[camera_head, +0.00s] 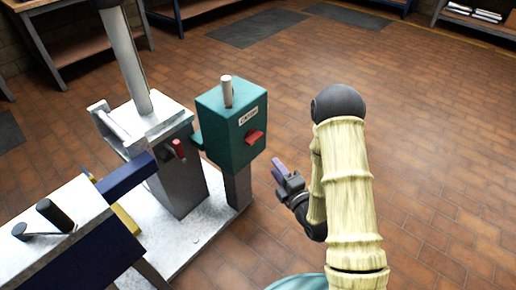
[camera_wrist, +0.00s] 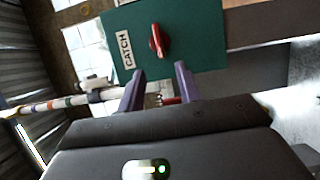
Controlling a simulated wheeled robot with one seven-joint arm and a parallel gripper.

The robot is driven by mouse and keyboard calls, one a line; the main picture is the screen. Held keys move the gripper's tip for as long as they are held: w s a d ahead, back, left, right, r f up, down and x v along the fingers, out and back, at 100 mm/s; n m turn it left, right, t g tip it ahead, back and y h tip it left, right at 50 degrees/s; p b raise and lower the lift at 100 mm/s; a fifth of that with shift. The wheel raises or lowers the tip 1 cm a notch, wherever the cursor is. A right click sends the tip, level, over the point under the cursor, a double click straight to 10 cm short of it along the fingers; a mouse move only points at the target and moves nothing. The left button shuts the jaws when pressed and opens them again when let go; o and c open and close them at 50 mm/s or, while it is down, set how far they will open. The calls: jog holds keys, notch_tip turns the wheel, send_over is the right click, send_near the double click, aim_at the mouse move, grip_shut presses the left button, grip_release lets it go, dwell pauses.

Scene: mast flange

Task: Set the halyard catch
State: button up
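The teal box labelled as the catch (camera_head: 232,125) stands on a grey post beside the mast. A red handle (camera_head: 254,137) sticks out of its front face, below the white label. In the wrist view the same red handle (camera_wrist: 158,42) lies beyond my fingertips, beside the CATCH label (camera_wrist: 125,50). My gripper (camera_head: 279,170) is right of and below the box in the head view, apart from the handle. In the wrist view its two purple fingers (camera_wrist: 159,80) are spread with nothing held between them.
The white mast (camera_head: 124,55) rises from a grey block (camera_head: 180,185) with another red-tipped handle (camera_head: 179,149). A blue bench unit with a black-knobbed crank (camera_head: 50,215) stands at the left front. The brick floor (camera_head: 440,120) to the right is clear.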

aim_at(256, 141)
jog(key=b+x, duration=0.8)
jog(key=x, duration=0.5)
jog(key=shift+r, duration=0.1)
grip_shut()
